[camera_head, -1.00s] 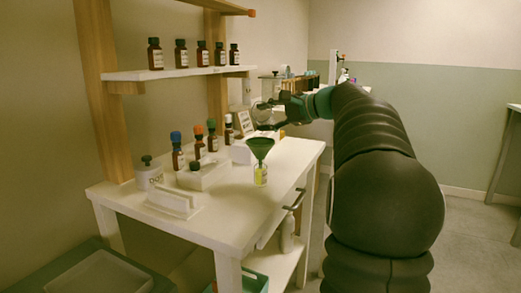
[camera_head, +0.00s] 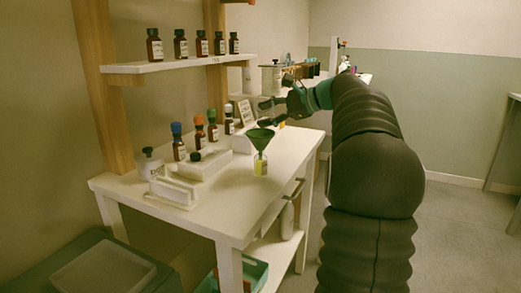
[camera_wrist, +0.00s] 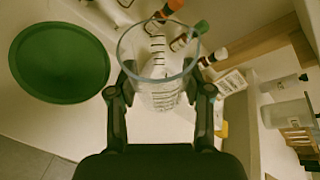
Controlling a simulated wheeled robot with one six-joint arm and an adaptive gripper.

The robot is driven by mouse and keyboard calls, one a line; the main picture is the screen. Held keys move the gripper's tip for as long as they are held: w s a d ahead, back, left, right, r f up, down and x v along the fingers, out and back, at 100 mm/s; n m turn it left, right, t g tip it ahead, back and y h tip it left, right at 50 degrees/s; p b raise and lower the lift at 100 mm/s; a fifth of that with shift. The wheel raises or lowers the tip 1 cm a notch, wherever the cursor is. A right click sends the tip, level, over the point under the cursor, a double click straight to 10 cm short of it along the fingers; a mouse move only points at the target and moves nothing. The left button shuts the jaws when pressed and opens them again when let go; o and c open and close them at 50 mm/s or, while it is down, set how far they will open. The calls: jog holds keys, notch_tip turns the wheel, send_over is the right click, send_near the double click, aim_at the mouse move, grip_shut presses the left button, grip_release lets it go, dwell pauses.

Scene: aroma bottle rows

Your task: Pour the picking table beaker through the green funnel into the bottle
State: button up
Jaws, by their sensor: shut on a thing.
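A green funnel (camera_head: 260,136) sits in the mouth of a small clear bottle with a yellowish label (camera_head: 261,164), upright on the white table. My gripper (camera_head: 272,113) is shut on a clear glass beaker, just above and right of the funnel in the head view. In the wrist view the beaker (camera_wrist: 158,62) is between my fingers (camera_wrist: 160,95), its open rim toward the camera and graduation marks on its wall. The funnel's wide green mouth (camera_wrist: 60,62) lies left of the beaker, apart from it. The beaker's contents cannot be made out.
A white jar (camera_head: 150,166) is at the left. A shelf (camera_head: 180,66) with several brown bottles hangs above. A small sign (camera_head: 247,111) stands behind my gripper.

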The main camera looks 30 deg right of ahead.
jog(key=shift+w+d+f+m+g+y, duration=0.2)
jog(key=shift+f+m+g, duration=0.1)
jog(key=shift+f+m, duration=0.25)
jog(key=shift+w+d+f+m+g+y, duration=0.2)
jog(key=shift+f+m+g, duration=0.1)
jog(key=shift+f, duration=0.45)
jog(key=shift+w+d+f+m+g+y, duration=0.1)
jog(key=shift+w+f+m+g+y, duration=0.15)
jog(key=shift+f+m, duration=0.3)
jog(key=shift+f, duration=0.1)
jog(key=w+f+m, duration=0.1)
jog(key=d+m+g+y, duration=0.1)
jog(key=shift+w+d+f+m+g+y, duration=0.25)
jog(key=shift+w+f+m, duration=0.05)
jog(key=shift+w+f, duration=0.05)
